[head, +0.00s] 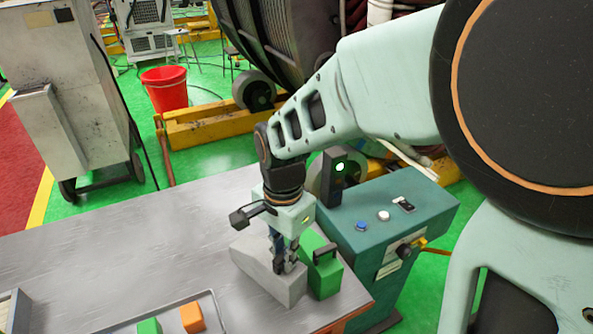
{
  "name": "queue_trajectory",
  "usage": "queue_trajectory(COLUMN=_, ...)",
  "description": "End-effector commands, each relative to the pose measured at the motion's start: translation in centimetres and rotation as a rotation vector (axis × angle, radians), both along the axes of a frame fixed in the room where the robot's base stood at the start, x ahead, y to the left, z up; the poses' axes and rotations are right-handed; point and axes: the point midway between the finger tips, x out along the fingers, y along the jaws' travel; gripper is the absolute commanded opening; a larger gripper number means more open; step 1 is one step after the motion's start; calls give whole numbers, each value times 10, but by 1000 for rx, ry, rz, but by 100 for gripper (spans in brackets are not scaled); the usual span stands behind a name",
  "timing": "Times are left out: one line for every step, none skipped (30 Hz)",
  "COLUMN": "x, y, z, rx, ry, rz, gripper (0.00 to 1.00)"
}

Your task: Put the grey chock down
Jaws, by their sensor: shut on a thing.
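The grey chock (258,264) is a light grey block near the right end of the metal table. My gripper (286,267) points down over it from above, with its fingers shut on the chock's upper part. The fingers hide the spot where they hold it. The chock is at or very close to the table top; I cannot tell if its whole underside touches. A green chock (323,274) with a dark handle stands just to the right of the grey one, close beside my fingers.
The table (130,240) is clear to the left. A tray (216,311) with an orange block (192,317) and a green block (149,326) lies at the front. A teal control cabinet (385,240) with buttons stands right of the table. A red bucket (165,90) stands behind.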

Motion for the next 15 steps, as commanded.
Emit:
queue_trajectory(x=-1, y=-1, z=-8, rx=-2, ry=4, rz=0, gripper=0)
queue_trajectory(x=-1, y=-1, z=-13, rx=-3, ry=5, rz=0, gripper=0)
queue_trajectory(x=-1, y=0, z=-18, rx=-2, ry=4, rz=0, gripper=0)
queue_trajectory(x=0, y=0, z=-22, rx=-2, ry=3, rz=0, gripper=0)
queue_trajectory(x=-1, y=0, z=-25, rx=-3, ry=3, rz=0, gripper=0)
queue_trajectory(x=0, y=0, z=-28, rx=-1, ry=2, rz=0, gripper=0)
queue_trajectory(x=0, y=0, z=-29, rx=-2, ry=1, rz=0, gripper=0)
queue_trajectory(x=0, y=0, z=-30, rx=-1, ry=1, rz=0, gripper=0)
queue_trajectory(x=0, y=0, z=-31, rx=-1, ry=1, rz=0, gripper=0)
queue_trajectory(x=0, y=0, z=-31, rx=0, ry=0, rz=0, gripper=0)
queue_trajectory(x=0, y=0, z=-31, rx=0, ry=0, rz=0, gripper=0)
queue_trajectory(x=0, y=0, z=-30, rx=0, ry=0, rz=0, gripper=0)
queue_trajectory(x=0, y=0, z=-30, rx=0, ry=0, rz=0, gripper=0)
queue_trajectory(x=0, y=0, z=-30, rx=0, ry=0, rz=0, gripper=0)
queue_trajectory(x=0, y=0, z=-31, rx=0, ry=0, rz=0, gripper=0)
